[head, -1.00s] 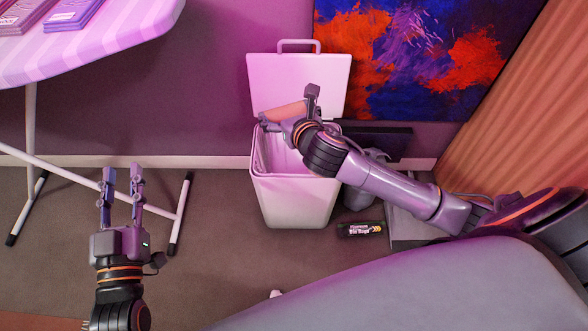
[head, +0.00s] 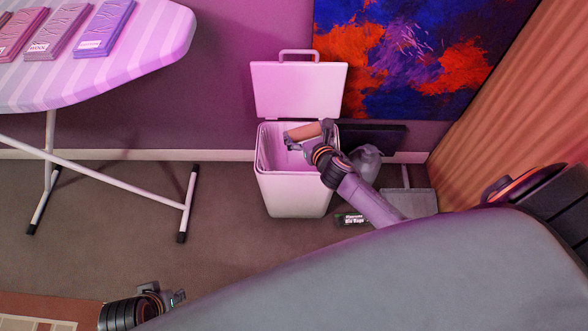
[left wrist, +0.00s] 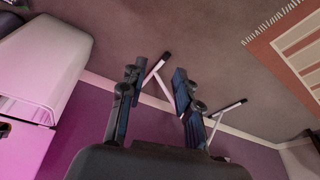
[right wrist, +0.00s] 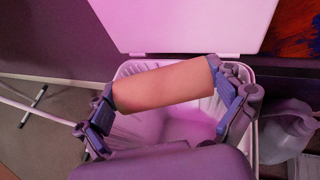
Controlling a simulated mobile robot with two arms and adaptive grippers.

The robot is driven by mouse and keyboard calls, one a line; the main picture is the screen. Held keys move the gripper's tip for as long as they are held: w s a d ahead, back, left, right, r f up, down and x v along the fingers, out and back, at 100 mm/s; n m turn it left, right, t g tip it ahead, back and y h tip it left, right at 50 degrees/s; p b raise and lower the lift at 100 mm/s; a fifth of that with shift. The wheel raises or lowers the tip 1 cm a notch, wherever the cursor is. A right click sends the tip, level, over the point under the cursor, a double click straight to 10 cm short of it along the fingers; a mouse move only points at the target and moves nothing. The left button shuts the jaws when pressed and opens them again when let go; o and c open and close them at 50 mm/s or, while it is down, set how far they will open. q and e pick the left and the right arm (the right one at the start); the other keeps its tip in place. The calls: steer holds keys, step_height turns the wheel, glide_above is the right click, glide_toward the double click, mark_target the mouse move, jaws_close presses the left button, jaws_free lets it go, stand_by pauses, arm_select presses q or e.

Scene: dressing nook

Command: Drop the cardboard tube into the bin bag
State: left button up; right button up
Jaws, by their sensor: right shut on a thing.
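The cardboard tube (head: 304,132) is a short brown cylinder. My right gripper (head: 308,138) is shut on it and holds it over the open mouth of the white bin. In the right wrist view the tube (right wrist: 163,84) lies crosswise between the two fingers (right wrist: 165,90), gripped at its ends. The bin bag (right wrist: 190,125) is a pale liner inside the bin, and it shows in the head view (head: 270,150) below the tube. My left gripper (head: 178,298) is at the lower left of the head view, far from the bin. In the left wrist view its fingers (left wrist: 155,85) are apart and empty.
The white bin (head: 295,195) stands on the floor with its lid (head: 300,90) raised. To its right are a grey jug (head: 366,162), a dustpan (head: 415,202) and a roll of bin bags (head: 350,219). An ironing board (head: 140,45) stands at the left.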

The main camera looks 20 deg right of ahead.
arm_select(q)
steer(key=b+v, duration=0.2)
steer(key=v, duration=0.3)
arm_select(e)
step_height(320, 180, down, 2)
steer(key=shift+f, duration=0.1)
arm_select(q)
steer(key=w+d+r+t+h+b, duration=0.1)
steer(key=w+d+r+t+b, duration=0.1)
steer(key=w+t, duration=0.2)
steer(key=w+d+r+t+h+b, duration=0.1)
steer(key=w+d+r+t+b, duration=0.1)
steer(key=w, duration=0.6)
steer(key=shift+r+t, duration=0.55)
steer(key=shift+t, duration=0.35)
arm_select(e)
steer(key=shift+f, duration=1.9)
steer(key=o, duration=0.4)
steer(key=v, duration=1.2)
